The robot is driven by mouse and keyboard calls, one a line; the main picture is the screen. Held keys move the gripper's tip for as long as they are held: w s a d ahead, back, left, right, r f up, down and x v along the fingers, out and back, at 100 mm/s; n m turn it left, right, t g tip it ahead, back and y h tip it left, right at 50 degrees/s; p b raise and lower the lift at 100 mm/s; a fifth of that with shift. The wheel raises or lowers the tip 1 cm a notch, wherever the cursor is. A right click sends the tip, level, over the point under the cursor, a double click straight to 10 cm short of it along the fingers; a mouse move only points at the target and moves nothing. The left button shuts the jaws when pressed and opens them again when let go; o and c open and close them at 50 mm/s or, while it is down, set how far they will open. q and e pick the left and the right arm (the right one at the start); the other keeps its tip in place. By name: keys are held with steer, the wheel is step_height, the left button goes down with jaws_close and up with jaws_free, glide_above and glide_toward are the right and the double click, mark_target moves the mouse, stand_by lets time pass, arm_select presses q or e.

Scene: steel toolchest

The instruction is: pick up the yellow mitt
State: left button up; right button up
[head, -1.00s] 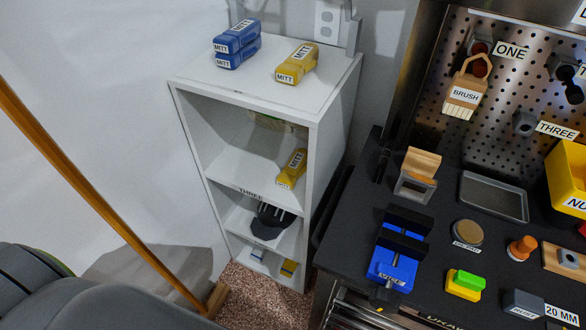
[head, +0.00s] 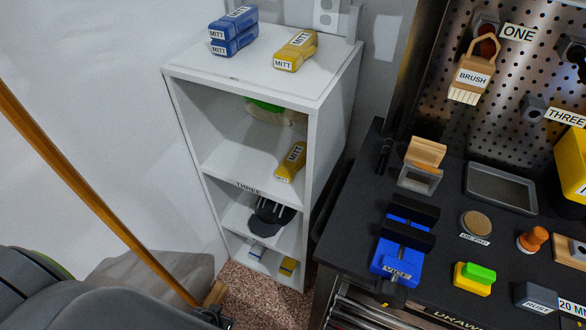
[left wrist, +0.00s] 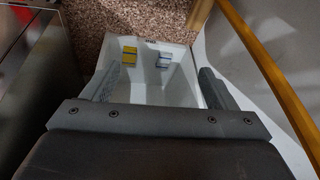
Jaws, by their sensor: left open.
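One yellow mitt (head: 296,51) lies on top of the white shelf unit, right of two stacked blue mitts (head: 233,32). A second yellow mitt (head: 291,162), also labelled MITT, sits at the right side of the compartment above the THREE label. My left gripper (left wrist: 158,88) is open and empty in the left wrist view. Between its fingers, farther off, the white compartment holds a small yellow item (left wrist: 129,57) and a pale bluish item (left wrist: 163,60). Their labels are too small to read. My right gripper is not in view.
The white shelf unit (head: 312,140) stands left of the black-topped toolchest (head: 450,250), which bears a blue vise (head: 396,262). A slanted wooden pole (head: 90,170) is at left. A dark object (head: 270,215) sits on a lower shelf. Speckled floor (head: 245,285) shows in front.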

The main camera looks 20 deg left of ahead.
arm_select(q)
steer(key=w+r+t+b, duration=0.2)
steer(key=w+r+b, duration=0.15)
steer(key=w, duration=0.65)
steer(key=m+t+h+b, duration=0.2)
steer(key=t+b, duration=0.5)
steer(key=b, duration=0.2)
glide_toward(282, 177)
steer(key=x, duration=0.4)
steer(key=shift+w+d+f+b, duration=0.15)
steer(key=shift+w+f+b, duration=0.15)
steer(key=shift+b, duration=0.1)
steer(key=shift+w+f+t, duration=0.15)
steer(key=shift+w, duration=0.35)
steer(key=shift+w+f+t, duration=0.15)
steer(key=shift+w, duration=0.3)
steer(key=x, duration=0.3)
steer(key=shift+w+f, duration=0.15)
steer(key=shift+w, duration=0.35)
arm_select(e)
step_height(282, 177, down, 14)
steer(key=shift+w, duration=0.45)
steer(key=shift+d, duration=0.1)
